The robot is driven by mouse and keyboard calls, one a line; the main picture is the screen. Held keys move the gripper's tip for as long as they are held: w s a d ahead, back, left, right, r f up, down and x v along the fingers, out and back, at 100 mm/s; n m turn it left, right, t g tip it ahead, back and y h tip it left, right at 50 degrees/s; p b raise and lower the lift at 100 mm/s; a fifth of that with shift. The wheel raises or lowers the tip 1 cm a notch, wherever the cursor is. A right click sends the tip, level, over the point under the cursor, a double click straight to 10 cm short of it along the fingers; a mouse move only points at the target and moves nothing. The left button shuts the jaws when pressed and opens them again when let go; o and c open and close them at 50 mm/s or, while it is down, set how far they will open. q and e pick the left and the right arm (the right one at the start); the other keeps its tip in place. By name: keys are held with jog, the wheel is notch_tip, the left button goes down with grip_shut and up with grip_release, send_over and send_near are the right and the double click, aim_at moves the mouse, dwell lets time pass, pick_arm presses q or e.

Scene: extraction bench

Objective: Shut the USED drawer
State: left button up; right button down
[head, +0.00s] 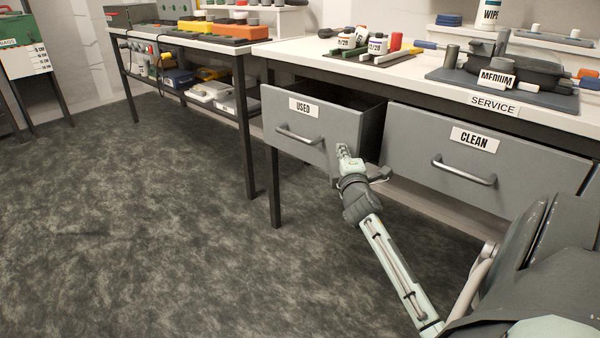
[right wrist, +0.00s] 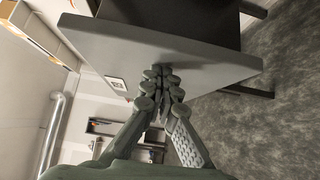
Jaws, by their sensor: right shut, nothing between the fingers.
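The USED drawer (head: 322,138) is a grey drawer with a bar handle (head: 298,135), and it stands partly open under the bench. Its front sticks out past the bench edge, and a dark gap shows behind its right side. My right gripper (head: 343,151) is shut and empty at the right part of the drawer front. In the right wrist view the closed fingertips (right wrist: 162,80) are at the grey drawer front (right wrist: 150,50); I cannot tell if they touch it. My left gripper is not in view.
The CLEAN drawer (head: 440,150) with its own handle is to the right, under the same bench top (head: 290,48). A tray with dark tools (head: 510,75) and small bottles (head: 377,44) stand on top. A second bench (head: 190,38) is at the left. The floor (head: 130,230) in front is clear.

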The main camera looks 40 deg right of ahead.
aim_at(369, 134)
jog(key=d, duration=0.8)
jog(key=w+d, duration=0.1)
jog(key=d, duration=0.3)
jog(key=shift+d, duration=0.5)
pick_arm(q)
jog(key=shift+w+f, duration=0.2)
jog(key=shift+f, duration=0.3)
pick_arm(e)
jog(key=shift+d+r, duration=0.1)
jog(key=shift+r, duration=0.05)
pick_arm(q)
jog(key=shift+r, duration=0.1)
pick_arm(e)
jog(key=shift+d+r, duration=0.1)
jog(key=shift+d, duration=0.05)
